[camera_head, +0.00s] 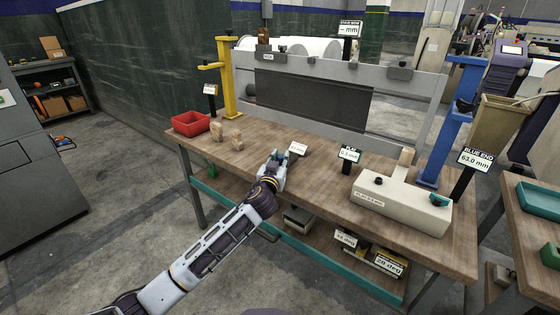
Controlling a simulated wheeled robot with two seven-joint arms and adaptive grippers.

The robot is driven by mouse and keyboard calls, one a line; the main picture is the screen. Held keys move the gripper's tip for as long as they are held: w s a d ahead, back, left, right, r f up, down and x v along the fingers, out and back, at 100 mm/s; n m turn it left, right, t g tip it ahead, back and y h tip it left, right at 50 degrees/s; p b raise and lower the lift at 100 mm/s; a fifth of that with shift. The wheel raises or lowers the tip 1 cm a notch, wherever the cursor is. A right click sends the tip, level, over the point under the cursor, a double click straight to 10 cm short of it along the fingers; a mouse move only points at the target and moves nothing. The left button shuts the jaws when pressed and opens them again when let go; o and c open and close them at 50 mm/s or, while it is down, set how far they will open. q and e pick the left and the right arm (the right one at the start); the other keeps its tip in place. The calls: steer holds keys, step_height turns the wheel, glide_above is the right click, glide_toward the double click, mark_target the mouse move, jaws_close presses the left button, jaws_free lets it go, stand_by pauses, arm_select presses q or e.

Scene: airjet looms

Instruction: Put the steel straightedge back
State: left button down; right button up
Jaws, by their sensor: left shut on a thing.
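My left gripper (273,168) reaches in over the front of the wooden workbench (325,185), near its middle. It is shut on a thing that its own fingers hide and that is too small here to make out. I cannot pick out the steel straightedge for sure. A small white label (298,149) stands just behind and right of the gripper. A grey metal frame (410,110) with a dark panel (312,100) rises along the bench's back. My right gripper is not in view.
A red bin (191,123) and small wooden pieces (217,128) sit at left, by a yellow post (226,80). A cream block (400,205) and a blue post (452,125) stand at right. A small "0.0 mm" display (348,154) stands between.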

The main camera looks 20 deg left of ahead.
arm_select(q)
steer(key=c, duration=1.2)
jaws_free()
steer(key=shift+f, duration=0.1)
